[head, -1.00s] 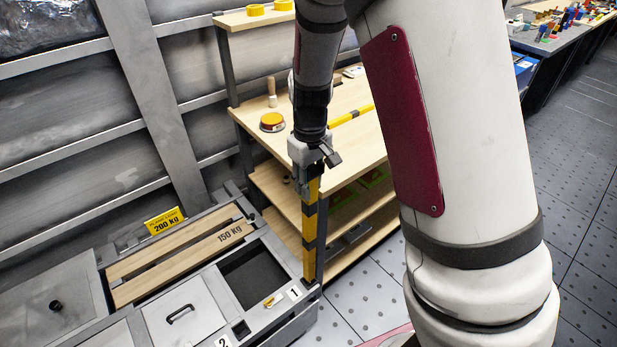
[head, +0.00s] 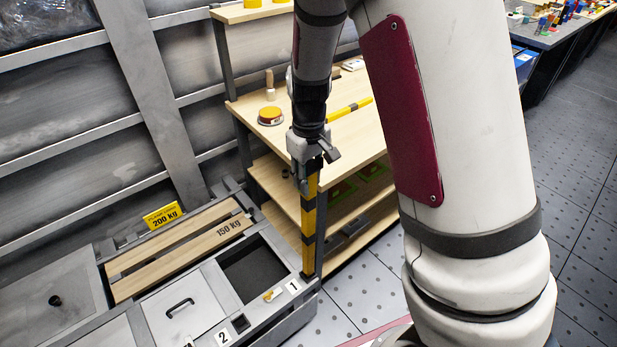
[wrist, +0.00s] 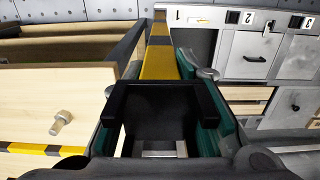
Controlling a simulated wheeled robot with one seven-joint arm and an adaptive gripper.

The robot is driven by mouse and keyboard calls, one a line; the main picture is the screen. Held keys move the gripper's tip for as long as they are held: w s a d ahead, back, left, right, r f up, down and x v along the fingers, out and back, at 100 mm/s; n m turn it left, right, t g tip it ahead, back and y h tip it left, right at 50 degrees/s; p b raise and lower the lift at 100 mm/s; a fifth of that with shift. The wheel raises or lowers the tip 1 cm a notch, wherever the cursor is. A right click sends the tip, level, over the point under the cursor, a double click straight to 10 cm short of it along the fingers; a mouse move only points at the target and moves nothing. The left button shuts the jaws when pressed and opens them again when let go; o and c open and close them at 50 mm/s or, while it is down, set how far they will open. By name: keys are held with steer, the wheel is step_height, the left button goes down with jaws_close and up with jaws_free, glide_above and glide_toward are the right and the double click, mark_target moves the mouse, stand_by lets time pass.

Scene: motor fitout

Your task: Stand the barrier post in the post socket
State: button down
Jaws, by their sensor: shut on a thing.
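The barrier post (head: 309,226), a square bar banded yellow and black, stands about upright in the head view. My gripper (head: 306,172) is shut on its upper part. In the wrist view the post (wrist: 160,58) runs away from between the fingers. Its lower end is at the near right corner of the grey unit, beside label 1 (head: 292,287). The post covers any socket there, and I cannot tell whether its foot is inside one. A dark square socket (head: 240,324) shows by label 2, and in the wrist view another (wrist: 268,26) shows by label 3.
The grey unit holds a black recess (head: 252,268), a lidded compartment (head: 175,308) and wooden slats marked 150 kg. A wooden shelf bench (head: 345,130) stands close behind the post, with another striped bar (head: 350,109) on top. Open floor lies to the right.

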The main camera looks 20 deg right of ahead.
mark_target(309, 202)
steer(key=shift+f, duration=0.15)
steer(key=shift+f+b, duration=1.25)
steer(key=shift+f, duration=0.7)
steer(key=shift+f+b, duration=1.3)
steer(key=shift+f, duration=0.85)
stand_by(1.8)
steer(key=c, duration=1.2)
jaws_free()
step_height(309, 202, up, 12)
steer(key=shift+r, duration=0.1)
